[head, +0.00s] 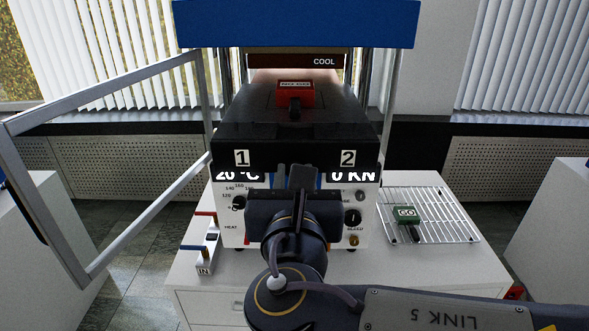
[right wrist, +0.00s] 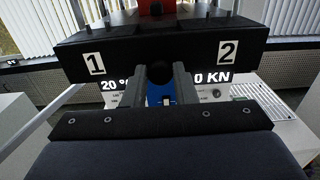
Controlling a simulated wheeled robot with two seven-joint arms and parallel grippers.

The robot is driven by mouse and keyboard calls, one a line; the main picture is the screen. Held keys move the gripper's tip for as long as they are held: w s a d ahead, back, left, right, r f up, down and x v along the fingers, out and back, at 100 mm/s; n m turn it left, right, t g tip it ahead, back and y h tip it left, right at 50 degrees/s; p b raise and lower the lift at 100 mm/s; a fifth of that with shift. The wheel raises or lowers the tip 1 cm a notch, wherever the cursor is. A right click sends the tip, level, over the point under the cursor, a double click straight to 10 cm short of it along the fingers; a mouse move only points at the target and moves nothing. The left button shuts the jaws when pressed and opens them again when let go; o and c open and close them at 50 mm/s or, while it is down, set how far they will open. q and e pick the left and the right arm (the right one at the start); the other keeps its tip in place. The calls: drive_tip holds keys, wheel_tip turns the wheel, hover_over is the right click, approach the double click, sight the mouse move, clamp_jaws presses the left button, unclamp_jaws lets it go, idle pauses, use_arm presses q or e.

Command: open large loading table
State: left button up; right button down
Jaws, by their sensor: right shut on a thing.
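The large loading table is a black slab (head: 296,122) whose front face carries the labels 1 and 2. It extends forward from under the blue-topped press. In the right wrist view its front face (right wrist: 190,50) is close and spans most of the width. A round black knob (right wrist: 159,73) is at the middle of that face. My right gripper (head: 297,178) is in front of the face, and its fingers (right wrist: 159,88) are shut on the knob, one on each side. In the head view my gripper hides the knob. My left gripper is not in view.
A framed door (head: 105,92) of the press stands swung open at the left. A wire rack (head: 449,222) with a green GO block (head: 405,215) is at right. A small IN stand (head: 206,252) is at left.

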drive_tip(key=c, duration=1.6)
unclamp_jaws()
drive_tip(key=shift+s+a+f, duration=0.1)
drive_tip(key=o, duration=0.4)
drive_tip(key=shift+s, duration=0.25)
drive_tip(key=shift+w, duration=0.15)
drive_tip(key=s+b, duration=0.1)
drive_tip(key=s, duration=0.7)
drive_tip(key=shift+w, duration=0.1)
